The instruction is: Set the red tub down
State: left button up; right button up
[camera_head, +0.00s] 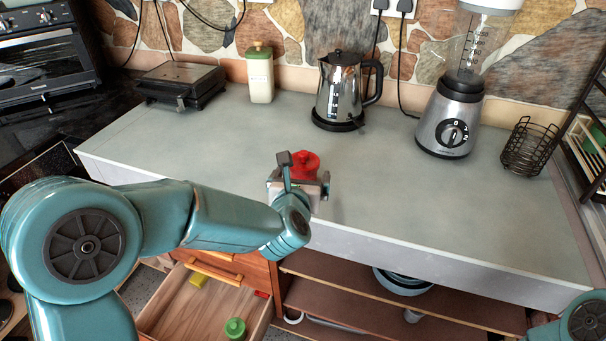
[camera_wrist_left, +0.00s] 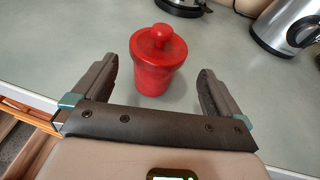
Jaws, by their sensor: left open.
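The red tub (camera_head: 305,163) has a round lid with a knob and stands upright on the grey counter (camera_head: 400,205), near its front edge. In the left wrist view the red tub (camera_wrist_left: 155,62) sits between and slightly beyond the fingertips. My left gripper (camera_head: 303,179) is open around the near side of the tub, with a gap to each finger; it also shows in the left wrist view (camera_wrist_left: 160,80). The lower part of the tub is hidden by my gripper in the head view. Only a piece of my right arm shows at the bottom right; its gripper is out of view.
A steel kettle (camera_head: 341,90), a cream jar (camera_head: 260,75), a black grill (camera_head: 180,85) and a blender (camera_head: 455,115) stand along the back. A wire basket (camera_head: 530,147) is at the right. An open drawer (camera_head: 190,306) lies below the front edge. The counter's middle is clear.

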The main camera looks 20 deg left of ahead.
aim_at(304, 167)
pick_arm(q)
jog(key=p+x, duration=0.2)
jog(key=x, duration=0.4)
jog(key=shift+w+a+f, duration=0.1)
jog(key=shift+w+a, duration=0.1)
jog(key=shift+w, duration=0.05)
jog(key=shift+s, duration=0.15)
jog(key=c, duration=0.9)
jog(key=shift+c, duration=0.4)
